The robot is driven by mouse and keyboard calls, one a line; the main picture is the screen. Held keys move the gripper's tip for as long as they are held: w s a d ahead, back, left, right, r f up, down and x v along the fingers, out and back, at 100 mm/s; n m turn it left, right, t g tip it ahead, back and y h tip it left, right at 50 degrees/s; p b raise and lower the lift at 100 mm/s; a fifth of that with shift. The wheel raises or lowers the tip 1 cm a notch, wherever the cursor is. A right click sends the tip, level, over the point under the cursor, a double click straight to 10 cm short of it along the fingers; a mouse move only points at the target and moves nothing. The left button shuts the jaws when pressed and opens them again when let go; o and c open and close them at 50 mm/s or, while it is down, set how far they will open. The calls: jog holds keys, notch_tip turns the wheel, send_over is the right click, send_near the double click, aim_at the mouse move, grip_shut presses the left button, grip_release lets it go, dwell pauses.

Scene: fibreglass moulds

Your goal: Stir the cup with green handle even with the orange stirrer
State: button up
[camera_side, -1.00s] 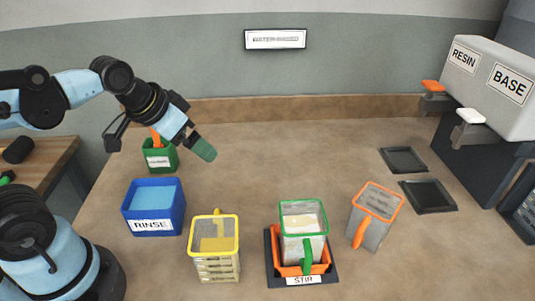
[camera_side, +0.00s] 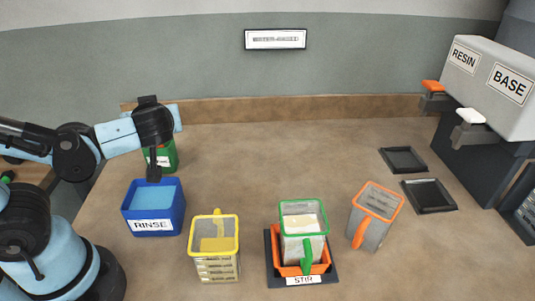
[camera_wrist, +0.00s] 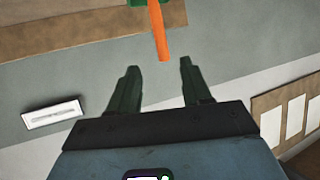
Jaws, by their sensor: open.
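The cup with the green handle (camera_side: 304,218) stands in an orange holder on a dark pad labelled STIR (camera_side: 304,280), with pale liquid inside. The orange stirrer (camera_wrist: 157,28) shows in the wrist view, rising from a green container (camera_wrist: 137,3). Its free end appears between and just beyond the fingertips of my gripper (camera_wrist: 160,66), which is open and empty. In the side view the green container (camera_side: 167,160) stands at the back left, partly behind my wrist.
A blue RINSE tub (camera_side: 153,208) stands in front of the green container. Dark trays (camera_side: 430,196) and a RESIN and BASE dispenser (camera_side: 490,85) are at right. The table's back middle is clear.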

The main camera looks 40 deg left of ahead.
jog(key=r+x, duration=0.1)
jog(key=x, duration=1.1)
jog(key=shift+a+n, duration=0.25)
jog(key=shift+n, duration=0.05)
grip_shut()
notch_tip(320, 180, up, 11)
dwell(1.4)
